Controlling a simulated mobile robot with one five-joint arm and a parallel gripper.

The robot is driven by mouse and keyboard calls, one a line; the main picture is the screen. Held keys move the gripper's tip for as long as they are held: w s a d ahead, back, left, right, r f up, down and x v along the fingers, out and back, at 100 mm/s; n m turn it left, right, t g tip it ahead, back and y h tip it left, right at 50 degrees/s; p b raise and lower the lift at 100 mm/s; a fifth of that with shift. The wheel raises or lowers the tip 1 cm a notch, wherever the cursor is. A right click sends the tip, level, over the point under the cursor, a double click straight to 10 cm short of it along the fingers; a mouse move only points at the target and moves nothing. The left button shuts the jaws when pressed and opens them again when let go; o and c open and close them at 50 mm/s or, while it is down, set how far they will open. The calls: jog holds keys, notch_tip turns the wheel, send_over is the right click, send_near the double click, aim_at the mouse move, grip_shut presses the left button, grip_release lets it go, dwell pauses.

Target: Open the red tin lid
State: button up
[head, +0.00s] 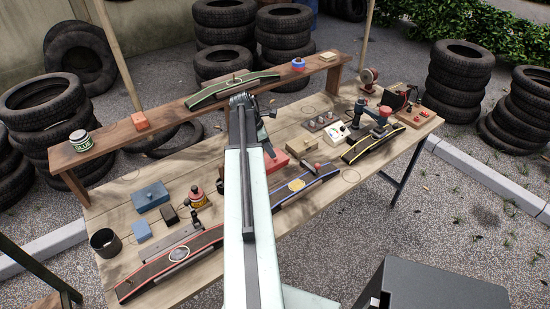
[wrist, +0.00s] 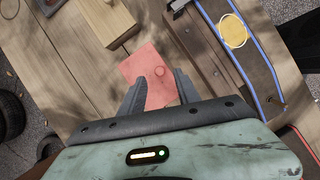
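The red tin (head: 277,162) sits on the wooden workbench, partly hidden behind my arm in the head view. In the wrist view the red tin (wrist: 136,69) shows as a flat red top with a small round mark near its right side. My gripper (wrist: 158,83) is open, with one finger on each side over the tin's near part. Nothing is held between the fingers. I cannot tell whether the fingers touch the tin or how high they are above it. The lid looks closed, but its seam is not clear.
A wooden box (wrist: 106,22) stands beyond the tin in the wrist view. A blue-edged track piece (head: 303,184) with a yellow oval lies close by. A raised plank shelf (head: 100,145) runs along the bench's back. A blue box (head: 150,196) and a dark cup (head: 105,242) stand left.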

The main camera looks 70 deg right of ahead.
jog(key=b+x, duration=0.2)
jog(key=x, duration=0.2)
jog(key=shift+f+b, duration=0.25)
jog(key=shift+b, duration=0.15)
jog(key=shift+r, duration=0.15)
grip_shut()
dwell(0.7)
